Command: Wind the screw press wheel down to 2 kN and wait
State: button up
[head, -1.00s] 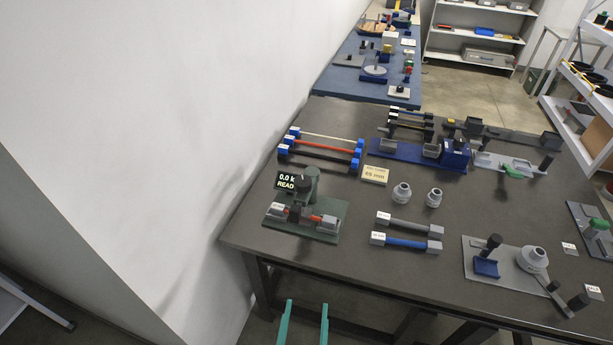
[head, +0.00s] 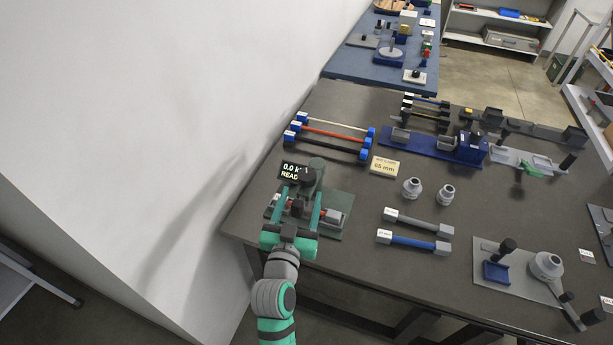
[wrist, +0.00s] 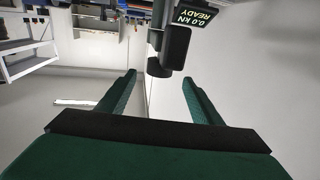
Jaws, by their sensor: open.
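The screw press (head: 334,228) stands on a grey-green base at the near left of the dark bench. Its display (head: 291,172) reads 0.0 kN and READY; the display also shows in the wrist view (wrist: 195,18). A dark round part, seemingly the press wheel (head: 313,172), sits at the top beside the display. My gripper (head: 300,193) is open and empty, with its two green fingers over the front of the press. In the wrist view a dark knob-like part (wrist: 175,47) lies beyond the fingertips (wrist: 158,78), apart from them. A red cable sample in the press is partly hidden by my fingers.
A white wall (head: 150,120) rises close on the left. A yellow 65 mm card (head: 385,166) and a blue fixture (head: 425,149) stand behind. Bare bench lies at the front.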

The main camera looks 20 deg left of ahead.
aim_at(305, 183)
jog(key=w, duration=0.7)
jog(key=shift+a, duration=0.3)
jog(key=shift+w+a, duration=0.2)
jog(key=shift+w, duration=0.4)
jog(key=shift+s+a, duration=0.1)
jog(key=c, duration=1.1)
